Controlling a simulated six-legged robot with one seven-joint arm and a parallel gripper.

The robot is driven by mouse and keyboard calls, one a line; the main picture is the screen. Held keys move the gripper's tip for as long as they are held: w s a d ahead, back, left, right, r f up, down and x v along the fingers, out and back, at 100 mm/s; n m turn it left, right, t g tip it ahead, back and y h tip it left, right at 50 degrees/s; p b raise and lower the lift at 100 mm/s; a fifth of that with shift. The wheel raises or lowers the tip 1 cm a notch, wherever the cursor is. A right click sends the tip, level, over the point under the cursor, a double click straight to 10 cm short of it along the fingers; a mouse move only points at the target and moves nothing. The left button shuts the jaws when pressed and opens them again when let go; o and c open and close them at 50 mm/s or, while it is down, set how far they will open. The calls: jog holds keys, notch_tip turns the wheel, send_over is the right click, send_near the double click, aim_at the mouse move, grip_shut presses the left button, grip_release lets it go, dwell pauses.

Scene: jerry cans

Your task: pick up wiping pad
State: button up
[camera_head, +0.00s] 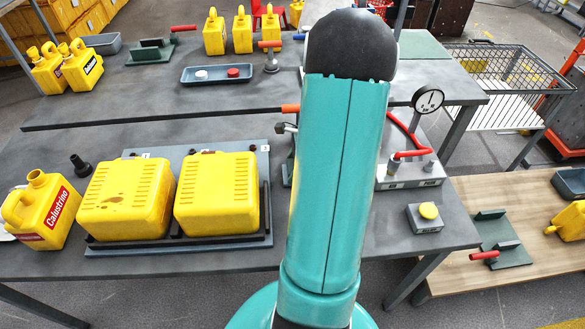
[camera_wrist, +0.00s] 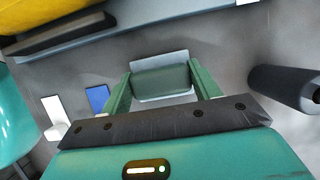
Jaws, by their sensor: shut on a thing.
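The wiping pad (camera_wrist: 160,80) appears to be the small grey-green block with a pale face along its far edge. It is in the middle of the wrist view, over the grey tabletop. My gripper (camera_wrist: 162,84) has its two green fingers on the left and right sides of this block and is shut on it. Whether the block touches the table is hard to tell. In the head view my arm hides the gripper and the pad.
In the wrist view, a blue piece (camera_wrist: 97,98) and a white piece (camera_wrist: 57,115) lie left, and a dark cylinder (camera_wrist: 285,87) lies right. In the head view, yellow cans (camera_head: 217,194) sit on a rack left of my arm; a button box (camera_head: 424,222) stands right.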

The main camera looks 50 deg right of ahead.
aim_at(289, 166)
jog(key=shift+r, duration=0.35)
notch_tip(289, 166, up, 2)
jog(key=shift+r, duration=0.25)
jog(key=s+a+r, duration=0.7)
jog(key=s+r, duration=0.2)
jog(key=s, duration=0.2)
jog(key=shift+s+a+r, duration=0.25)
jog(key=shift+s+a, duration=0.1)
jog(key=shift+a, duration=0.05)
jog(key=o, duration=0.4)
jog(key=c, duration=0.3)
